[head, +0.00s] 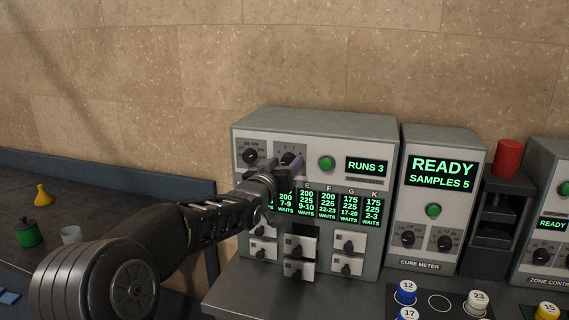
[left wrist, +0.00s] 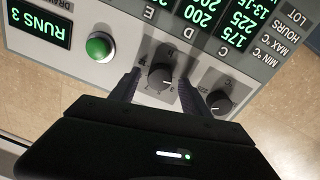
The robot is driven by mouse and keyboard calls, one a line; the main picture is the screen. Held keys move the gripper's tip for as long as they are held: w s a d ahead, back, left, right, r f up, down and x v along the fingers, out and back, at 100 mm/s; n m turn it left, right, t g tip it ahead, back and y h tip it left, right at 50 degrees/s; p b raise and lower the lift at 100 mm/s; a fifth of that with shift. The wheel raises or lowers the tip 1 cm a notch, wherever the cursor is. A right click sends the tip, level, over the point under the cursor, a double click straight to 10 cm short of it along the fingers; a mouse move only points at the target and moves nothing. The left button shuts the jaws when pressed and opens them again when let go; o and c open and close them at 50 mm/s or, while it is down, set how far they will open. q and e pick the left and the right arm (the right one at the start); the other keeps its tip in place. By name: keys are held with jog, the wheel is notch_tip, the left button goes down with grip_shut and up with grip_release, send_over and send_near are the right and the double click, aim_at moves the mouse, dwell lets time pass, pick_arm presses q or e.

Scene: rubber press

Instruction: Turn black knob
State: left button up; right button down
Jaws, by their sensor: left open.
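The black knob (left wrist: 160,76) on the press panel has a white pointer line and a numbered dial around it. In the left wrist view it lies between the two spread fingers of my open left gripper (left wrist: 159,84). I cannot tell whether the fingers touch it. In the head view my left gripper (head: 279,168) is at the panel, partly covering this knob (head: 289,158). A second black knob (left wrist: 219,103) sits just beside the right finger in the wrist view; in the head view it is on the left (head: 250,156). My right gripper is not in view.
A green button (left wrist: 100,47) and a RUNS 3 display (head: 366,168) are on the same panel. Small drawers (head: 349,242) with black pulls are below. The cure meter (head: 436,205) stands to the right. Numbered pucks (head: 406,290) lie on the bench in front.

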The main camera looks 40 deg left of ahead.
pick_arm(q)
jog(key=shift+c, duration=0.4)
grip_shut()
jog(key=shift+f+m+b, duration=0.15)
jog(key=shift+m+b, duration=0.25)
jog(key=shift+b, duration=0.25)
jog(key=m+b, duration=0.3)
jog(key=shift+f, duration=0.1)
jog(key=shift+m+b, duration=0.75)
jog(key=shift+m, duration=0.15)
jog(key=shift+d+r+m+g+b, duration=0.1)
jog(key=shift+m+g+b, duration=0.1)
jog(key=shift+m, duration=0.3)
jog(key=shift+r+m+g+b, duration=0.1)
jog(key=shift+m+b, duration=0.05)
jog(key=shift+m, duration=0.35)
